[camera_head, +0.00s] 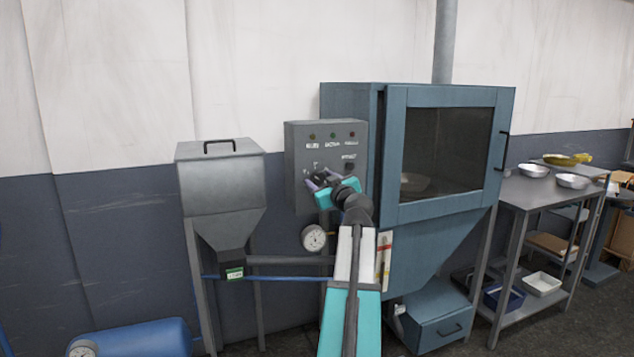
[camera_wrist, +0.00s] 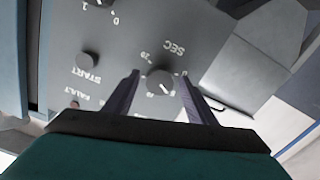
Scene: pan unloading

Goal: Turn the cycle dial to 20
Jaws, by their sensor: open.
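The cycle dial (camera_wrist: 160,81) is a dark round knob on the grey control panel (camera_wrist: 120,35), marked SEC in the wrist view, which shows the panel upside down. A white pointer line on the knob points to the lower right of that picture. A number that looks like 20 is printed at its upper left; other numbers are partly hidden. My gripper (camera_wrist: 160,95) is open, with one finger on each side of the dial. I cannot tell whether the fingers touch it. In the head view my gripper (camera_head: 319,183) is at the control box (camera_head: 296,155) and covers the dial.
A START button (camera_wrist: 88,60) and a 0/1 switch (camera_wrist: 97,3) sit near the dial. The blue blasting cabinet (camera_head: 445,212) stands right of the box, a grey hopper (camera_head: 220,185) left. A gauge (camera_head: 314,238) hangs below. A table (camera_head: 520,190) with pans is further right.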

